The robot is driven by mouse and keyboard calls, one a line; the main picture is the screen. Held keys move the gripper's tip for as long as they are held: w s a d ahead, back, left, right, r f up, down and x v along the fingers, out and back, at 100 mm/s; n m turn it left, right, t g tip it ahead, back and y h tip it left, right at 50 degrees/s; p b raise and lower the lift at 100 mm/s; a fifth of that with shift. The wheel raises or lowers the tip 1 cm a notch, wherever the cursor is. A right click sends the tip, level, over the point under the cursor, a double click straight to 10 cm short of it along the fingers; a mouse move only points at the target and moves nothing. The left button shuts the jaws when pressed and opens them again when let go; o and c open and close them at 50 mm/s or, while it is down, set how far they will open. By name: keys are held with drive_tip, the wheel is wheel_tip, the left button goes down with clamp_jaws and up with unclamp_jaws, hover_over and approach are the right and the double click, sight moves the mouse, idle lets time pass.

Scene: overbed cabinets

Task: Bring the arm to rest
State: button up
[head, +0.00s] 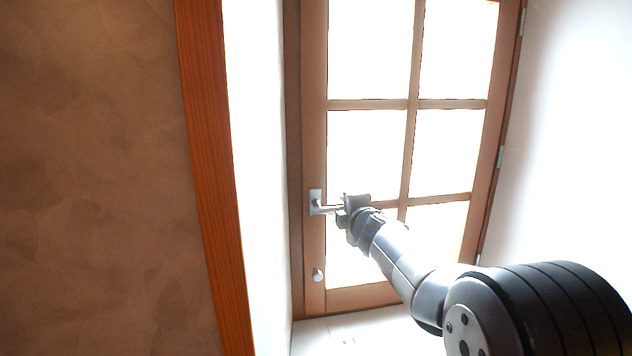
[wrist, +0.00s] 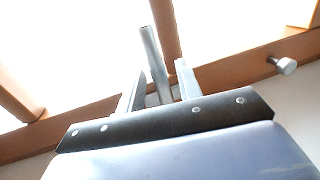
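My gripper (head: 341,212) is at the silver lever handle (head: 316,197) of a wood-framed glazed window or door in the head view. In the wrist view, the two fingers of my gripper (wrist: 161,72) stand apart. The handle's bar (wrist: 152,55) rises between them, with a gap visible on each side. I cannot tell whether either finger touches the bar. My arm reaches in from the lower right, stretched out towards the handle.
The wooden frame (head: 314,150) with bright panes looks closed, with hinges on its right side. A small round knob (head: 318,275) sits below the handle; it also shows in the wrist view (wrist: 287,66). A brown wall with orange trim (head: 212,150) fills the left.

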drive_tip(key=shift+w+a+f, duration=0.1)
drive_tip(key=shift+w+f, duration=0.1)
drive_tip(key=shift+w, duration=0.25)
drive_tip(key=shift+s+f+m+y, duration=0.1)
drive_tip(key=shift+f+m+y, duration=0.3)
drive_tip(key=shift+m, duration=0.4)
drive_tip(key=shift+f, duration=0.15)
